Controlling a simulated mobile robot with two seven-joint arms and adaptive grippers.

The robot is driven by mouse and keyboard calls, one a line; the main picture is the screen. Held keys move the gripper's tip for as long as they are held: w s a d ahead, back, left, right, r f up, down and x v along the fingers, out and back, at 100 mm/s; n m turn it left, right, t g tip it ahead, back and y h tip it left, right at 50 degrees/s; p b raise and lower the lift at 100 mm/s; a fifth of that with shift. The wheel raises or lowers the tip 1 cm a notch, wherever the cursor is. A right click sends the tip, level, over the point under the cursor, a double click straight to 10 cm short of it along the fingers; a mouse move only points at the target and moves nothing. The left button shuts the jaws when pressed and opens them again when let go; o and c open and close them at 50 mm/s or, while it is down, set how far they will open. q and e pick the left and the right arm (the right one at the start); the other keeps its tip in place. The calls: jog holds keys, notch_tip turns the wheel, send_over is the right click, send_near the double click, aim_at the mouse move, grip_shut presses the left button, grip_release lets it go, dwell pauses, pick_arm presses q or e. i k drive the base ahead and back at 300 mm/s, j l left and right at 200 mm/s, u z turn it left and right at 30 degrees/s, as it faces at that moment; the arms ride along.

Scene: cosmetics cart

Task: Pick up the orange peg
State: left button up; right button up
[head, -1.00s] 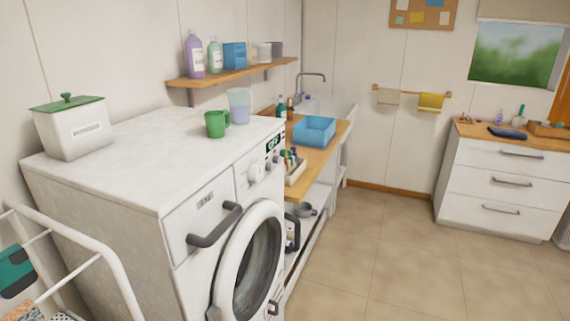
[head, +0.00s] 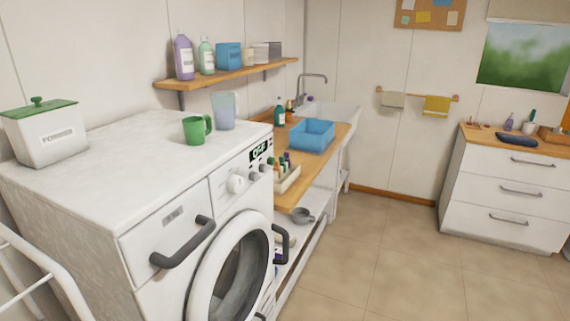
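I cannot make out an orange peg for certain. Some tiny brownish items (head: 484,126) lie at the left end of the wooden top of the white drawer unit (head: 506,188), too small to identify. Neither of my grippers shows in the head view.
A white washing machine (head: 100,182) fills the near left, with a green mug (head: 193,130) and a lidded box on top. A white rack (head: 40,278) stands at its left. A wooden counter (head: 335,135) holds a blue bin (head: 313,134). The tiled floor (head: 390,270) is clear.

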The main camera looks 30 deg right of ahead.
aim_at(277, 166)
jog(key=i+l+u, duration=0.15)
jog(key=l, duration=0.65)
jog(key=i+l+u, duration=0.2)
jog(key=l, duration=0.6)
jog(key=l+u, duration=0.15)
jog(key=l, duration=0.7)
